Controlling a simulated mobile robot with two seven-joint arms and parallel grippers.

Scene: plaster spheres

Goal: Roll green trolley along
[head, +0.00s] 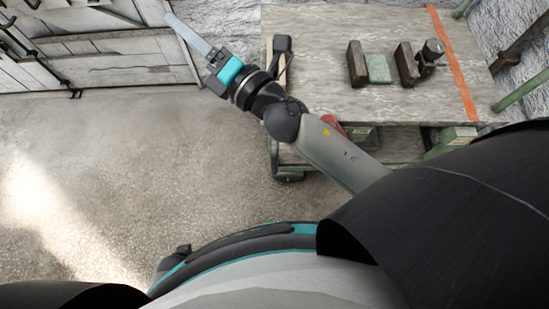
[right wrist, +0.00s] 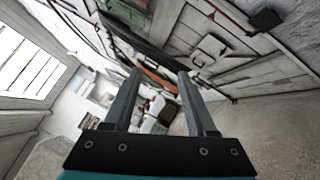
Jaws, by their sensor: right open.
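The green trolley (head: 320,25) stands at the right in the head view. It has a worn grey wooden top and green metal posts at its right end, and a dark wheel (head: 288,176) shows low at its near left corner. My right arm crosses over its near left part and hides some of it. My right gripper (head: 172,20) is beyond the trolley's left edge, pointing up and left, apart from it. In the right wrist view its two fingers (right wrist: 159,76) are apart with nothing between them. My left gripper is not in view.
On the trolley top are dark brown blocks (head: 357,63), a green block (head: 379,68), a small dark device (head: 432,50) and an orange strip (head: 455,65). White plank doors (head: 110,55) stand at the back left. The concrete floor (head: 130,150) left of the trolley is clear.

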